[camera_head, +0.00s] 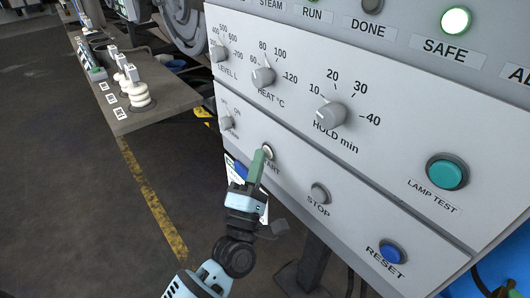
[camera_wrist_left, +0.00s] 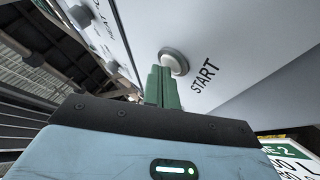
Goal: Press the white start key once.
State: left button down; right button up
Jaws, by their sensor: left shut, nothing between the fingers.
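The white start key (camera_head: 267,151) sits on the sloped grey control panel (camera_head: 300,150), above the word START, which is partly covered by my gripper in the head view. It also shows in the left wrist view as a round white key in a metal ring (camera_wrist_left: 174,61). My left gripper (camera_head: 259,160) is shut and empty, its green fingers pointing up at the key. In the left wrist view the fingertips (camera_wrist_left: 161,72) are right beside the key's lower left edge; I cannot tell whether they touch it. My right gripper is not in view.
A grey STOP key (camera_head: 319,193), a blue RESET key (camera_head: 391,252) and a teal LAMP TEST key (camera_head: 446,173) lie to the right. Knobs, including HOLD (camera_head: 330,115), sit above. A side table (camera_head: 160,104) holds white spools.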

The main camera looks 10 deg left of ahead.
pick_arm(q)
jog(key=shift+s, duration=0.1)
jog(key=shift+s+a, duration=0.5)
jog(key=shift+s, duration=0.1)
jog(key=s+a, duration=0.1)
jog(key=s, duration=0.1)
jog(key=s+a+p, duration=0.1)
jog(key=s+a, duration=0.1)
dwell(0.5)
dwell(0.7)
